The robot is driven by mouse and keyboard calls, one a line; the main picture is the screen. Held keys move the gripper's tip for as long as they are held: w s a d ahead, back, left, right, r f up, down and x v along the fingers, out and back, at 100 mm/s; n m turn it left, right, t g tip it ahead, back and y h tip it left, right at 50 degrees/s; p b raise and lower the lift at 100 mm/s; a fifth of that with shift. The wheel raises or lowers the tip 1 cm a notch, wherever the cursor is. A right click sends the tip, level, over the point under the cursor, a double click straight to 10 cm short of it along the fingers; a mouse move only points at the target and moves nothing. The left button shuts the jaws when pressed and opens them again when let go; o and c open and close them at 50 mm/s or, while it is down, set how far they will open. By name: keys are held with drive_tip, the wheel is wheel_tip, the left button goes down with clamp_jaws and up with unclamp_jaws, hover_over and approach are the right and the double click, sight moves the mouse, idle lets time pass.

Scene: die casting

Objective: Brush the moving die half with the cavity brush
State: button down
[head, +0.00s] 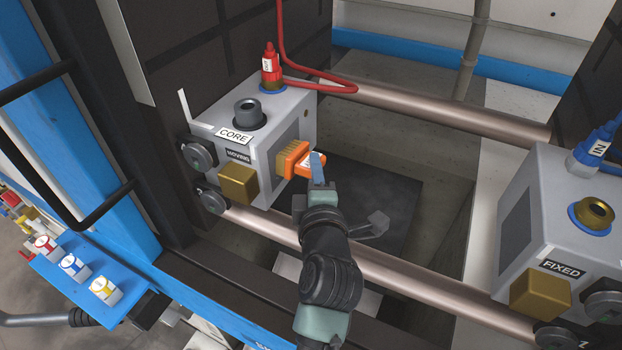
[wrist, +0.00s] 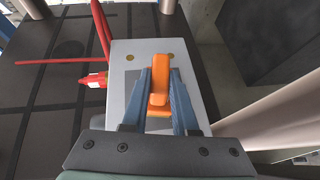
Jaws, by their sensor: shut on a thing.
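The moving die half (head: 232,128) is a grey block at the centre left, labelled MOVING and CORE. It also shows in the wrist view (wrist: 124,62). My gripper (head: 316,168) is shut on the cavity brush (head: 292,158), which has an orange body and tan bristles. The bristles point left at the die half's inner face and appear to touch it or lie very close. In the wrist view the orange handle (wrist: 159,88) sits between my gripper's blue fingers (wrist: 160,95), and the bristles are hidden.
The fixed die half (head: 545,235) stands opposite at the right. Steel tie bars (head: 390,275) run between the sides, below and behind my gripper. A red hose (head: 335,88) loops above the moving half. Open space lies between the die halves.

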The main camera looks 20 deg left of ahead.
drive_tip(key=shift+w+a+b, duration=0.1)
drive_tip(key=shift+w+b, duration=0.7)
drive_tip(key=shift+w, duration=0.65)
drive_tip(key=shift+b, duration=0.3)
drive_tip(key=shift+s+p, duration=0.6)
drive_tip(key=shift+s, duration=3.15)
drive_tip(key=shift+r, duration=0.35)
drive_tip(key=shift+w+b, duration=1.65)
drive_tip(key=shift+w, duration=2.1)
drive_tip(key=shift+f, duration=0.1)
drive_tip(key=shift+s, duration=3.8)
